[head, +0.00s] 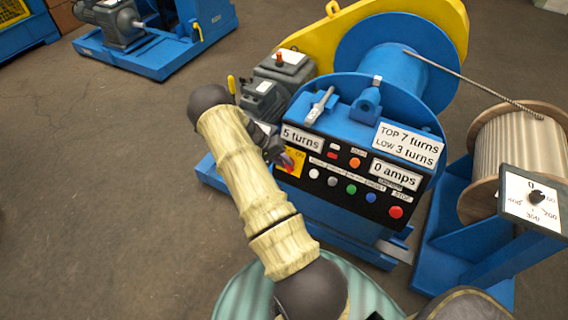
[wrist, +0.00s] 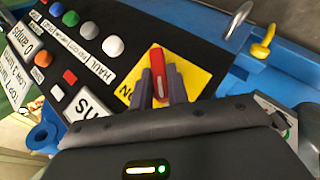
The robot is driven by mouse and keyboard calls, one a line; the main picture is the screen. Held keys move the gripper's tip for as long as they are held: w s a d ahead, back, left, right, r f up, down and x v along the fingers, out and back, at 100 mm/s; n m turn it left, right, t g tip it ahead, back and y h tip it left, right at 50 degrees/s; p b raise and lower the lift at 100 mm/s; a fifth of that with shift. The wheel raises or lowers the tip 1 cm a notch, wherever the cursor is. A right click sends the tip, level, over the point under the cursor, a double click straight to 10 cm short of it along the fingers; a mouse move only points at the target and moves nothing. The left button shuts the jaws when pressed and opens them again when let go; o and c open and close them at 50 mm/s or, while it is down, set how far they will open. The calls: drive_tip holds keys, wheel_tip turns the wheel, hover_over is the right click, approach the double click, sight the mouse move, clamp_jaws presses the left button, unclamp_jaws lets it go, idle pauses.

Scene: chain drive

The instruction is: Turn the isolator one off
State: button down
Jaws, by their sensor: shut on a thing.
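The isolator is a red handle (wrist: 157,62) on a yellow plate (wrist: 196,72) at one end of the black control panel. The yellow plate also shows in the head view (head: 297,157), partly behind my arm. My gripper (wrist: 160,84) is shut on the red handle, with one dark finger on each side of it. In the head view my gripper (head: 281,157) reaches the panel's left end. Part of a label shows on the plate's edge beside the fingers. The rest of the plate's marking is hidden by my gripper.
The black panel carries several buttons, including a green one (head: 351,189) and a red stop button (head: 396,212), close to my gripper. A lever (head: 319,106) stands on the blue top. A dial post (head: 533,200) stands at the right. Open floor (head: 100,200) lies to the left.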

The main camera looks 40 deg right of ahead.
drive_tip(key=shift+w, duration=0.1)
drive_tip(key=c, duration=1.4)
unclamp_jaws()
drive_tip(key=shift+o, duration=0.2)
drive_tip(key=b+v, duration=0.1)
drive_tip(key=v, duration=1.6)
drive_tip(key=shift+r+b, duration=0.15)
drive_tip(key=shift+b, duration=0.15)
drive_tip(key=shift+w+a, duration=0.1)
drive_tip(key=shift+a, duration=0.1)
